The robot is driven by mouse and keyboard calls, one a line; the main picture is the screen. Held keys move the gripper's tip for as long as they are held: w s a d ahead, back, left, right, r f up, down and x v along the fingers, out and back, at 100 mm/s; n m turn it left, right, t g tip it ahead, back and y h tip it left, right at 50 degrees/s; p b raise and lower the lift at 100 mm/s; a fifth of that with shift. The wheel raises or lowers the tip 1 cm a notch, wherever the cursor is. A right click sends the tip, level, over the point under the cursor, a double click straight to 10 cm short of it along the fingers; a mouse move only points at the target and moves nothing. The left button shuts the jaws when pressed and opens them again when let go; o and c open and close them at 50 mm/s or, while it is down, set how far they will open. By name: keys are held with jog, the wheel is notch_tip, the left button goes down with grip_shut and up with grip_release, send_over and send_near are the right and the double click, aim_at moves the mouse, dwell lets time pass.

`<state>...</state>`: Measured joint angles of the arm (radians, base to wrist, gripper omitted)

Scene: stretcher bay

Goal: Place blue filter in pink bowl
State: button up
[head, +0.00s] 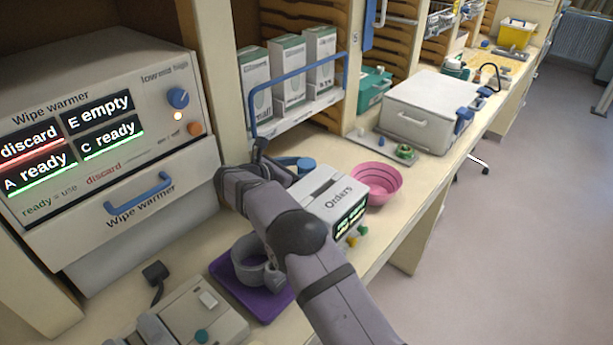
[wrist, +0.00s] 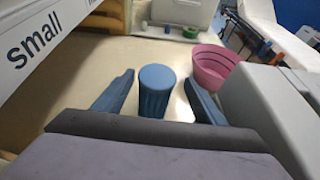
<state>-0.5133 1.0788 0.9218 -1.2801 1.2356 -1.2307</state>
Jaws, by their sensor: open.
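The blue filter (wrist: 157,92) is a ribbed upright cylinder on the counter in the wrist view. My gripper (wrist: 159,82) is open, with one finger on each side of the filter and a visible gap to each. In the head view the filter's round blue top (head: 306,163) shows just beyond my wrist, which hides part of the gripper. The pink bowl (head: 377,183) stands on the counter to the right, behind the white Orders box. It also shows in the wrist view (wrist: 214,66), right of and beyond the filter, and looks empty.
The white Orders box (head: 328,193) stands close to the right of my gripper. A rack of boxes with a blue rail (head: 297,95) is behind it. The wipe warmer (head: 100,130) is at left; a purple mat (head: 228,277) with a grey ring lies in front.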

jog(key=shift+w+r+p+x, duration=0.1)
jog(key=shift+p+x, duration=0.5)
jog(key=shift+x, duration=0.45)
jog(key=shift+w+r+p+x, duration=0.15)
jog(key=shift+p+x, duration=0.45)
jog(key=shift+x, duration=0.45)
jog(key=shift+w+d+f, duration=0.25)
jog(key=shift+w+f, duration=0.05)
jog(key=shift+c, duration=0.6)
jog(key=c, duration=1.2)
jog(key=shift+r, duration=0.15)
